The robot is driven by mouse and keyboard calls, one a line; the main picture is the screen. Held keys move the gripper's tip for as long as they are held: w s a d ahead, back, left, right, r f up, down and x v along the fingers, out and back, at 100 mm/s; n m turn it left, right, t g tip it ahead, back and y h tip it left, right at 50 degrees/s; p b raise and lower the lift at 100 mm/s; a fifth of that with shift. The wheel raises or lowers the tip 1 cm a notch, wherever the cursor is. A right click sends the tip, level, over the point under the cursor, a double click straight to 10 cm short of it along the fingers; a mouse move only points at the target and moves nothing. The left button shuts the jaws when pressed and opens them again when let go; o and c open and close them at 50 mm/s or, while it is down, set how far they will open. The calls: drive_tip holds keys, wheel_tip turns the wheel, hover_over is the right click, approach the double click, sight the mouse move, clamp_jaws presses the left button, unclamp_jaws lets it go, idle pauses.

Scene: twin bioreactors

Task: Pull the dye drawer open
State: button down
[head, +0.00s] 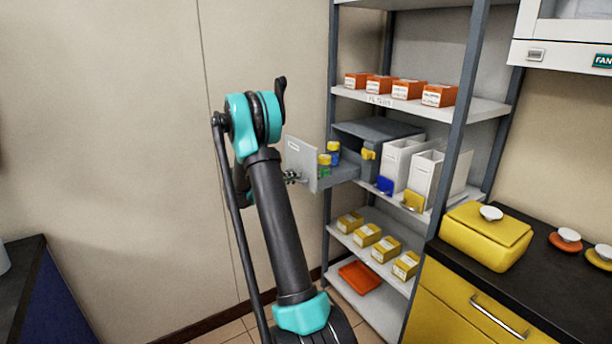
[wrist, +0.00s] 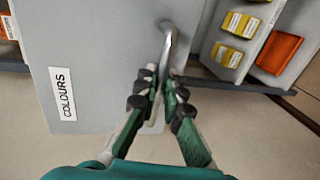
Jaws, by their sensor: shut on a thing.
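The dye drawer (head: 335,177) stands pulled out of its grey housing (head: 378,135) on the middle shelf of the rack. Bottles with yellow caps (head: 325,165) stand in it. Its light grey front (wrist: 95,50) fills much of the wrist view and carries a label reading COLOURS (wrist: 63,93). My gripper (wrist: 163,75) is shut on the drawer's metal handle (wrist: 170,40), with a finger on each side of the bar. In the head view my gripper (head: 290,178) is small at the drawer front, partly hidden by my arm.
Orange boxes (head: 407,88) stand on the shelf above, yellow boxes (head: 367,235) and an orange tray (head: 360,276) below. White holders (head: 425,175) stand right of the drawer. A yellow container (head: 485,235) sits on the dark right counter. Floor and wall left of the drawer are clear.

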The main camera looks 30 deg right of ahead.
drive_tip(key=shift+f+v, duration=0.15)
drive_tip(key=shift+v, duration=0.7)
drive_tip(key=shift+f+v, duration=0.2)
drive_tip(key=shift+v, duration=0.6)
drive_tip(key=shift+a, duration=0.1)
drive_tip(key=c, duration=1.9)
unclamp_jaws()
drive_tip(key=w+v, duration=0.1)
drive_tip(key=v, duration=1.1)
drive_tip(key=shift+s, duration=0.4)
